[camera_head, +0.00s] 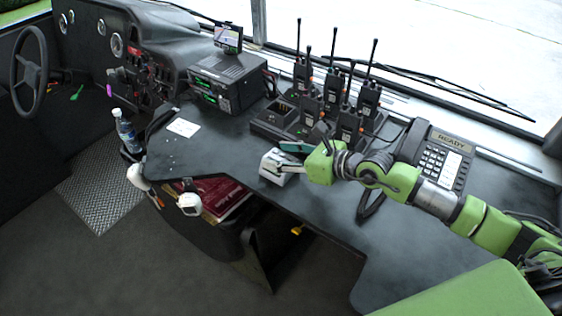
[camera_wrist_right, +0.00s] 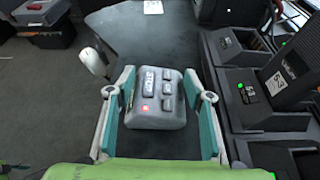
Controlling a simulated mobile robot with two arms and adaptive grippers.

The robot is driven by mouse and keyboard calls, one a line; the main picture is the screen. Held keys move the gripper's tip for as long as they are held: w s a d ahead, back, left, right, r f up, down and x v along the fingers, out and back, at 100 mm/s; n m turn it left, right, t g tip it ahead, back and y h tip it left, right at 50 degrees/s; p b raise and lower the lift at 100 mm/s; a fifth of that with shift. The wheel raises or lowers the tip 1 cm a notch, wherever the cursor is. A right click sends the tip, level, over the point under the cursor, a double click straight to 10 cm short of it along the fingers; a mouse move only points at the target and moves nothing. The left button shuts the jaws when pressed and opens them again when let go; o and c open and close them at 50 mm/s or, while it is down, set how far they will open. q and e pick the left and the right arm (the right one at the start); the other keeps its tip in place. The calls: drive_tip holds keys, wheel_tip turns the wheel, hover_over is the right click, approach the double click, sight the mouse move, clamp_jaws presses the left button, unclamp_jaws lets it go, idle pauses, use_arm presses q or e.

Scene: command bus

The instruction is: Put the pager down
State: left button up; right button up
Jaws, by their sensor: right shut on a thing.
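The pager is a small light-grey box with several buttons and a red light (camera_wrist_right: 157,98). In the wrist view it sits between the two teal-and-white fingers of my right gripper (camera_wrist_right: 158,88), which is shut on it from both sides. In the head view my right gripper (camera_head: 284,160) is over the dark desk (camera_head: 225,150), with the pager (camera_head: 272,170) at its fingertips. The pager is at or just above the desk top; I cannot tell whether it touches. My left gripper is not in view.
A charger with several black radios (camera_head: 350,122) stands behind the gripper. A desk phone (camera_head: 440,155) is to the right, and a radio unit (camera_head: 232,80) at the back left. A white card (camera_head: 184,127) lies on the left of the desk. The desk left of the pager is mostly clear.

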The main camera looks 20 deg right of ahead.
drive_tip(key=o, duration=1.7)
drive_tip(key=shift+c, duration=0.2)
drive_tip(key=p+v, duration=0.1)
drive_tip(key=v, duration=0.5)
drive_tip(key=shift+s+p, duration=0.1)
drive_tip(key=shift+p, duration=0.3)
drive_tip(key=b+v, duration=0.1)
drive_tip(key=v, duration=0.2)
drive_tip(key=shift+s+d, duration=0.25)
drive_tip(key=shift+b+v, duration=0.65)
drive_tip(key=shift+v, duration=0.45)
drive_tip(key=shift+a+r, duration=0.1)
drive_tip(key=shift+r, duration=0.1)
